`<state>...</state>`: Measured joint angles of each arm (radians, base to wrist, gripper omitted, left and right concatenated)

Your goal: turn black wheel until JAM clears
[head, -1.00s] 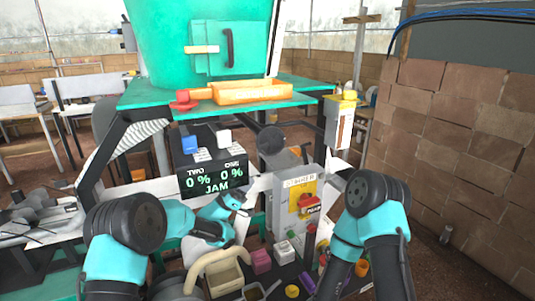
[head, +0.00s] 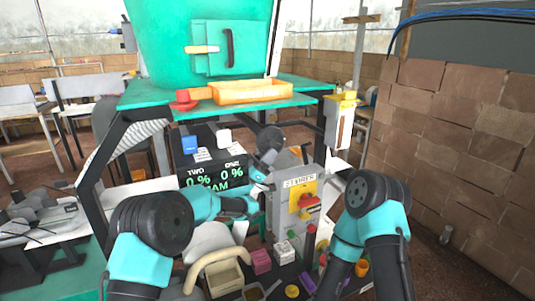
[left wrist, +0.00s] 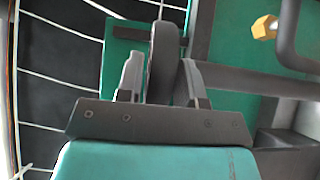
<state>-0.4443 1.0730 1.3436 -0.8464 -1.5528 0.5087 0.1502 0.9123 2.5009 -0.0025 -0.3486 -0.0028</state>
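The black wheel (head: 270,140) is on the machine's front, right of the display. The dark display (head: 215,175) reads TWO 0 %, ONE 0 %, with JAM below, partly covered by my left arm. My left gripper (head: 262,172) is at the wheel's lower edge. In the left wrist view, the wheel's dark rim (left wrist: 163,62) stands between the two fingers of my left gripper (left wrist: 160,78). The fingers straddle the rim closely, with what look like thin gaps on both sides. My right arm comes in at the right; its gripper does not show.
A grey box with a yellow panel and red knob (head: 306,201) stands right of my left gripper. An orange tray (head: 253,92) sits on the green shelf above. Small coloured blocks and a beige bin (head: 224,277) lie below. A block wall (head: 460,140) bounds the right.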

